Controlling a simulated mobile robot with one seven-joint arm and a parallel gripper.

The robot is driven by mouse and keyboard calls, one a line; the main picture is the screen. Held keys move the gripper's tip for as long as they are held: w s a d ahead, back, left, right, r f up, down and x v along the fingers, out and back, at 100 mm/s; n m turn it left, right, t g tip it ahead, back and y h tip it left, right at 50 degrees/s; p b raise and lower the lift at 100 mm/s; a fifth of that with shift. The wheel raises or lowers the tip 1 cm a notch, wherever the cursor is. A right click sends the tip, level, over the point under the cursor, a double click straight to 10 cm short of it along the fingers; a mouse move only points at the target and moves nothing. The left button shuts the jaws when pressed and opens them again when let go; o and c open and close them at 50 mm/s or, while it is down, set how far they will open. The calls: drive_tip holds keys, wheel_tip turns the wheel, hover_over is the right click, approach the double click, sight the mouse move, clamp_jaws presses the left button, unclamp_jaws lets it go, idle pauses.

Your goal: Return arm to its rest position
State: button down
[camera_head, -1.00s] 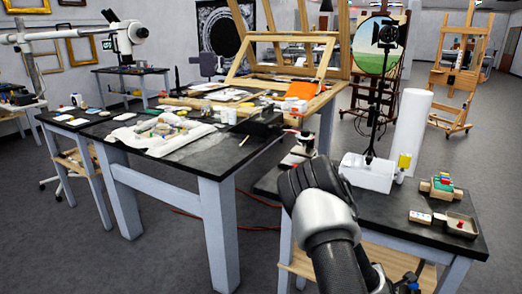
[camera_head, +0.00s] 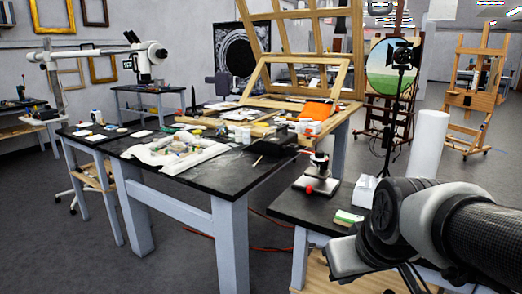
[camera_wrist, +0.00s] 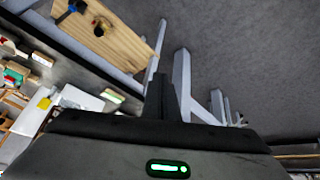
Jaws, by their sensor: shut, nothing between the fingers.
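My arm (camera_head: 415,220) is folded low at the right of the head view, over the right-hand black bench (camera_head: 285,205). My gripper (camera_wrist: 160,98) shows in the wrist view as a dark pair of fingers pressed together, with nothing between them. It hangs in open air, with grey floor and bench legs behind it. I cannot make out the fingertips in the head view. The arm hides much of the right bench top.
Grey floor (camera_head: 180,255) is free in front.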

drive_tip(key=s+a+r+m, duration=0.2)
drive_tip(key=s, duration=0.4)
wheel_tip(320, 180, up, 22)
drive_tip(key=s+p, duration=0.1)
drive_tip(key=p, duration=2)
drive_tip(key=shift+s+d+f, duration=0.15)
drive_tip(key=shift+d, duration=0.05)
